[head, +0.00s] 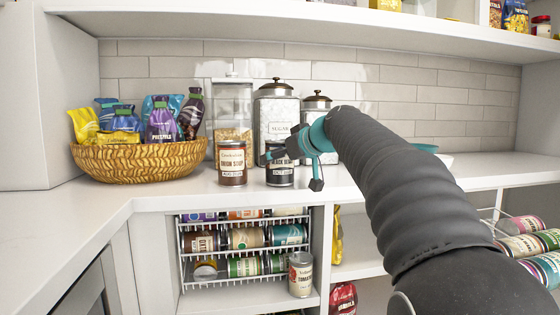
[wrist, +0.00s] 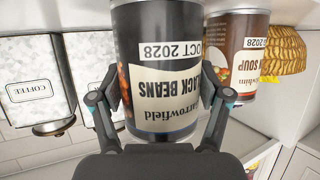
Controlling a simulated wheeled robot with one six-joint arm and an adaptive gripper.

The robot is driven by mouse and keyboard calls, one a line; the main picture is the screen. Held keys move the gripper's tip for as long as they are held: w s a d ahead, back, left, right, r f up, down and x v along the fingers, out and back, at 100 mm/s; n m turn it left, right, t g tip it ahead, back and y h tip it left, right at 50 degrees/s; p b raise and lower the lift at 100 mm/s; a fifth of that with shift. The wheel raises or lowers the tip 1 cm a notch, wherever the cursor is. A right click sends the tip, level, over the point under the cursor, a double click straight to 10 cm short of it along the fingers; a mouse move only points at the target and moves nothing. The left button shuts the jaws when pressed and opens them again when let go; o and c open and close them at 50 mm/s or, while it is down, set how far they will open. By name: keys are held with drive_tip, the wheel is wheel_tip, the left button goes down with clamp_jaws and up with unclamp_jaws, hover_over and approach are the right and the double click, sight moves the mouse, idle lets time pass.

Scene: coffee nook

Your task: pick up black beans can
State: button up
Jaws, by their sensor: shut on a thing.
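The black beans can (head: 280,177) is dark with a cream label and is upright at the white counter (head: 330,183), near its front edge. My gripper (head: 290,152) reaches it from the right and is shut on it. In the wrist view, the black beans can (wrist: 160,110) appears upside down, its label reading BLACK BEANS, with one finger of my gripper (wrist: 161,92) against each side.
A brown soup can (head: 231,163) stands close to the left of the black beans can. Lidded canisters (head: 277,118) stand behind. A wicker basket (head: 140,163) of snack bags is at left. A can rack (head: 245,243) and a tomato can (head: 301,275) are below.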

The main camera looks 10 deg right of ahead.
sight(281, 140)
drive_tip(key=r, duration=0.1)
drive_tip(key=r+p, duration=0.1)
drive_tip(key=r, duration=0.2)
drive_tip(key=shift+d+r, duration=0.25)
drive_tip(key=shift+d, duration=0.05)
drive_tip(key=w+d+r+p, duration=0.2)
drive_tip(key=d+r, duration=0.4)
drive_tip(key=d, duration=0.5)
drive_tip(key=shift+r+p, duration=0.15)
drive_tip(key=shift+p, duration=0.75)
drive_tip(key=s+a+b, duration=0.2)
drive_tip(key=s+b, duration=0.4)
drive_tip(key=s, duration=0.2)
drive_tip(key=w+a+f, duration=0.2)
drive_tip(key=a, duration=0.1)
drive_tip(key=w+a+f+b, duration=0.1)
drive_tip(key=w+a+f, duration=0.1)
drive_tip(key=a, duration=0.1)
drive_tip(key=w+a+f+b, duration=0.1)
drive_tip(key=a+f, duration=0.1)
drive_tip(key=a, duration=0.1)
drive_tip(key=shift+w+a+f, duration=0.35)
drive_tip(key=shift+w, duration=0.05)
drive_tip(key=shift+m+h, duration=0.3)
drive_tip(key=shift+f+b, duration=0.9)
drive_tip(key=shift+f, duration=1.15)
drive_tip(key=shift+f, duration=0.1)
